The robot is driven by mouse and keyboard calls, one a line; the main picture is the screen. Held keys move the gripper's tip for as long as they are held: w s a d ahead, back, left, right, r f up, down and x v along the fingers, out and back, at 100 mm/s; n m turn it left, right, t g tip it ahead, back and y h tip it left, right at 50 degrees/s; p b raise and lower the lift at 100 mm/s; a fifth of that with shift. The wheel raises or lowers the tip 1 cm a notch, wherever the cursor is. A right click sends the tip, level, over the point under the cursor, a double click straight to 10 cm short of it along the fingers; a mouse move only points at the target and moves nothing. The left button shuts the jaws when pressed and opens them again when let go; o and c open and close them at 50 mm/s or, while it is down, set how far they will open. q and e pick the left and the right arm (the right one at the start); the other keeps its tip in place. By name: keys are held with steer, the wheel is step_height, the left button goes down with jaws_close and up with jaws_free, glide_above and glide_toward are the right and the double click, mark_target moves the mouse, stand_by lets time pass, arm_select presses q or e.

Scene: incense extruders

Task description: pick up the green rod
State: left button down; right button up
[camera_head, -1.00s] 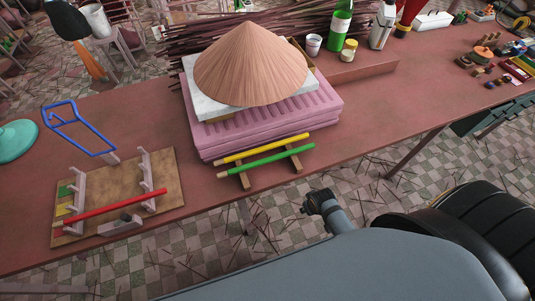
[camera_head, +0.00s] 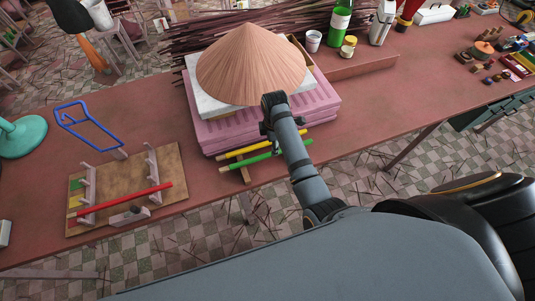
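The green rod (camera_head: 243,162) lies slantwise at the front edge of the table, in front of the pink stack (camera_head: 215,135). A yellow rod (camera_head: 238,153) lies just behind it, roughly parallel. Both rest across small wooden supports (camera_head: 244,175). My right arm reaches over the rods from below and hides part of them. Its wrist end is above the rods, in front of the conical straw hat (camera_head: 245,65). The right gripper's fingers are hidden or too small to read, and contact with the green rod cannot be told. My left gripper is not in view.
A wooden board (camera_head: 165,165) with upright pegs and a red rod (camera_head: 125,199) lies at left. A blue frame (camera_head: 88,125) and a teal stand (camera_head: 22,135) are behind it. A green bottle (camera_head: 340,25) and cups stand at the back. The table's right middle is fairly clear.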

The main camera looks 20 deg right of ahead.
steer(key=w+a+r+n, duration=0.1)
steer(key=w+a+n, duration=0.1)
glide_above(267, 154)
steer(key=f, duration=0.4)
steer(key=shift+s+f, duration=0.15)
steer(key=shift+s, duration=0.15)
steer(key=shift+w+f, duration=0.1)
steer(key=shift+f, duration=0.35)
step_height(267, 154, down, 5)
steer(key=b, duration=0.3)
steer(key=shift+w+r, duration=0.1)
steer(key=shift+r, duration=0.1)
steer(key=shift+f+b, duration=0.25)
steer(key=shift+b, duration=0.25)
steer(key=shift+w+r, duration=0.1)
steer(key=shift+r, duration=0.05)
jaws_close()
